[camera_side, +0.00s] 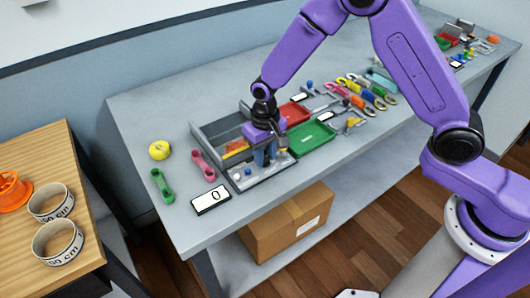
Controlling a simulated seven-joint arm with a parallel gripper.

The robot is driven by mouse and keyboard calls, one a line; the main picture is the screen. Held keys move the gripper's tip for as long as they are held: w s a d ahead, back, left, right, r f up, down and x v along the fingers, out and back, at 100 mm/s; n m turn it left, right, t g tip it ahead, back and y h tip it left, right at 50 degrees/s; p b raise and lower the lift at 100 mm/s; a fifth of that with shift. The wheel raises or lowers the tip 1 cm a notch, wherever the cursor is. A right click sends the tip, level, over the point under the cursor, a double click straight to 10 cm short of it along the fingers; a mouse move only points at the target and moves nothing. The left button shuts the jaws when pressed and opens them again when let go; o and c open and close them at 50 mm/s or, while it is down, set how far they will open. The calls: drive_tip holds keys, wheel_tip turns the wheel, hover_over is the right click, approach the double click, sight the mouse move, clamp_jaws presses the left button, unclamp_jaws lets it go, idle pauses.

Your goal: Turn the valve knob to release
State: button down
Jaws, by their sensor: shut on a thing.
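My gripper (265,157) points down at a grey fixture plate (262,182) near the front of the long grey bench. Its fingers are shut on a small blue part between them. The fingers cover most of this part, so I cannot tell for sure whether it is the valve knob, or how it is turned. A small blue knob (248,171) shows on the plate just left of the fingers. A white display (211,200) to the left of the plate reads 0.
A grey tray (204,138) lies behind my gripper. A green tray (312,138) and a red tray (294,113) stand to its right. Several coloured tools fill the bench further right.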

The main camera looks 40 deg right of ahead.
idle(0.5)
drive_tip(key=c, duration=0.8)
unclamp_jaws()
drive_tip(key=shift+c, duration=0.2)
drive_tip(key=shift+r, duration=0.2)
wheel_tip(320, 180, up, 17)
drive_tip(key=s+d+n, duration=0.4)
drive_tip(key=s+d, duration=0.1)
drive_tip(key=s, duration=0.4)
drive_tip(key=s+d+n, duration=0.4)
drive_tip(key=s+d, duration=0.1)
drive_tip(key=s, duration=0.5)
drive_tip(key=s+d+f+n, duration=0.1)
drive_tip(key=s+d+n, duration=0.3)
drive_tip(key=s, duration=0.6)
drive_tip(key=shift+s+d, duration=0.2)
drive_tip(key=shift+d, duration=0.4)
